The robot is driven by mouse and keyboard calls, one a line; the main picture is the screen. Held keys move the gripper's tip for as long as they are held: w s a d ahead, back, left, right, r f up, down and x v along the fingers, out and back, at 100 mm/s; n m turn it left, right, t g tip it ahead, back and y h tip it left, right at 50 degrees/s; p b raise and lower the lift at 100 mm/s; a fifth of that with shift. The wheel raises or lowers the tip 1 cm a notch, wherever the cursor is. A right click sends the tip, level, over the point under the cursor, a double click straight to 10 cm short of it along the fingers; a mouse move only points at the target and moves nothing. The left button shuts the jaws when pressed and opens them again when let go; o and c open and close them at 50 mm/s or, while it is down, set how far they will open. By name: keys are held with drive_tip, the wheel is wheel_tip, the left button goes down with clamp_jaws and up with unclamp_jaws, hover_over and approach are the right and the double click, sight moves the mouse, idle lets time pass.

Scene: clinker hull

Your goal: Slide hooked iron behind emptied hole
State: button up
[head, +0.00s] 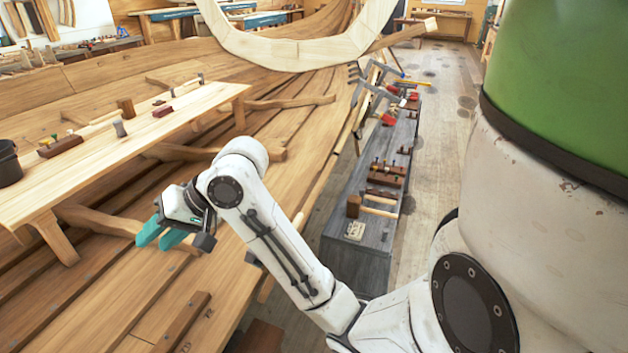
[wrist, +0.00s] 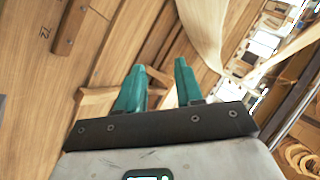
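My gripper (head: 160,238) hangs over the hull planks (head: 75,315), at the end of my arm. Its two teal fingers stand apart with nothing between them; the wrist view also shows the gap (wrist: 158,76). In the wrist view, planks and a wooden crosspiece (wrist: 95,96) lie beyond the fingers. I cannot pick out a hooked iron for certain in either view. No emptied hole can be made out; small dark marks on the planks are too small to tell.
A long board (head: 70,188) inside the hull carries small tools and a dark bucket (head: 9,163). A brown wooden bar (head: 182,322) lies on the near planks, and shows in the wrist view (wrist: 69,27). A grey bench (head: 352,238) with tools and clamps stands alongside. A pale curved frame (head: 290,55) rises behind.

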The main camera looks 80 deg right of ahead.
drive_tip(key=s+d+r+m, duration=0.2)
drive_tip(key=s+d+r, duration=0.15)
drive_tip(key=d, duration=0.25)
drive_tip(key=m+g+h+p, duration=0.1)
drive_tip(key=m+g+p, duration=0.1)
drive_tip(key=m+g, duration=0.45)
approach(297, 221)
drive_tip(key=m+t, duration=0.1)
drive_tip(key=b+x, duration=0.2)
drive_tip(key=x, duration=0.1)
drive_tip(key=b+x, duration=0.3)
drive_tip(key=s+b+x, duration=0.1)
drive_tip(key=b+x, duration=0.1)
drive_tip(key=x, duration=0.1)
drive_tip(key=shift+w+f, duration=0.15)
drive_tip(key=shift+f, duration=0.3)
clamp_jaws()
drive_tip(key=shift+r, duration=0.1)
